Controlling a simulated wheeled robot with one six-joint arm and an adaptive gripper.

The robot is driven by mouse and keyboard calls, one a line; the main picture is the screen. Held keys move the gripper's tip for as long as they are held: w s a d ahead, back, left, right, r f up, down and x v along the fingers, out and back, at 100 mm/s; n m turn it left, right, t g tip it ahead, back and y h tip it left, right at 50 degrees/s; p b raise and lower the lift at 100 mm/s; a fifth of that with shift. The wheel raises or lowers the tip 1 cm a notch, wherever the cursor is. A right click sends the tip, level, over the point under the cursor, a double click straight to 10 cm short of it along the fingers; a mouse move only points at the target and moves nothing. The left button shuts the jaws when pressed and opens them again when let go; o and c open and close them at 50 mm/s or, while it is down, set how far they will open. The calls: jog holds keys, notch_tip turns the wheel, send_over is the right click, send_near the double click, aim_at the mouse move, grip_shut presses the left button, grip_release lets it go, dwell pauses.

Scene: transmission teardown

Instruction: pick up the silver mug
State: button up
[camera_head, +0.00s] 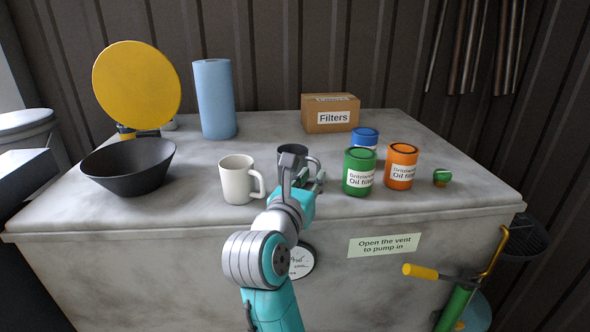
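A grey metallic mug (309,162) stands upright on the bench top, partly hidden behind my gripper. A cream-white mug (236,182) stands to its left, its handle toward the grey mug. My gripper (303,178) is over the front part of the bench, right in front of the grey mug, with its fingers overlapping it in the picture. I cannot tell whether the fingers touch the mug or how far apart they are. The grey mug's lower part and handle are mostly hidden.
Green (359,173), orange (401,167) and blue (365,138) cans stand close on the right. A black bowl (128,170) is on the left. Behind are a blue paper roll (215,100) and a Filters box (331,116). The bench (200,215) is clear along its front edge.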

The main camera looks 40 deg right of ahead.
aim_at(317, 171)
jog(key=shift+f+x, duration=0.15)
jog(key=shift+x, duration=1.2)
jog(key=shift+f+x, duration=0.15)
jog(key=shift+x, duration=1.2)
jog(key=shift+c, duration=0.3)
grip_shut()
